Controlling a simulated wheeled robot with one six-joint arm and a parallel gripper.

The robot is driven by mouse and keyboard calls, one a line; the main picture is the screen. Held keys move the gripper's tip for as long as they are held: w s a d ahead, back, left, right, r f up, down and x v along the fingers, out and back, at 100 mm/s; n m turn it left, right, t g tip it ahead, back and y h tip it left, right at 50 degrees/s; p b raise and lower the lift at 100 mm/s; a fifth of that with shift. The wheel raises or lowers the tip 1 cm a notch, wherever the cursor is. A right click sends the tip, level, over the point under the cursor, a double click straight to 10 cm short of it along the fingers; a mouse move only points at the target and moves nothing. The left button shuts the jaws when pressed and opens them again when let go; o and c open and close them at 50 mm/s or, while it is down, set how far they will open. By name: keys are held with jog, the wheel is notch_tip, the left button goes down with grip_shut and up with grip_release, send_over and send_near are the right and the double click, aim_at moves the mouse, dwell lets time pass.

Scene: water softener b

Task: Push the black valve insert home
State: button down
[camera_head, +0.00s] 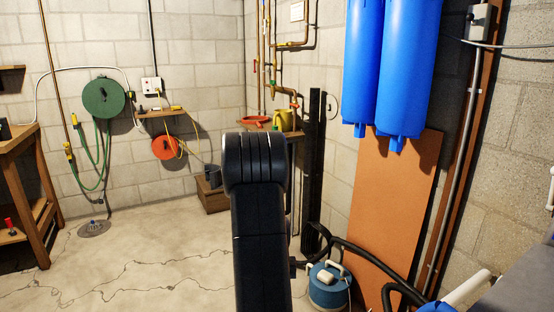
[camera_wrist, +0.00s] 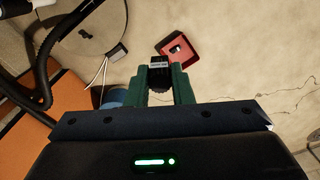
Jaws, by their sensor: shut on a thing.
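In the wrist view, my gripper (camera_wrist: 160,84) has its two green fingers shut on a small black piece with a pale band, which looks like the black valve insert (camera_wrist: 159,72). The insert stands out beyond the fingertips, with open space and floor behind it. I see no opening or seat touching it. In the head view my black arm rises in the middle of the picture and hides my gripper and the insert.
Two blue tanks (camera_head: 408,70) hang before an orange board (camera_head: 397,220) at right. A blue canister (camera_head: 328,290) with black hoses is on the floor. A wooden bench (camera_head: 28,190) stands left. A red open box (camera_wrist: 177,48) appears in the wrist view.

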notch_tip(320, 180, up, 14)
jog(key=s+p, duration=0.1)
jog(key=p, duration=1.7)
jog(key=shift+s+p, duration=0.35)
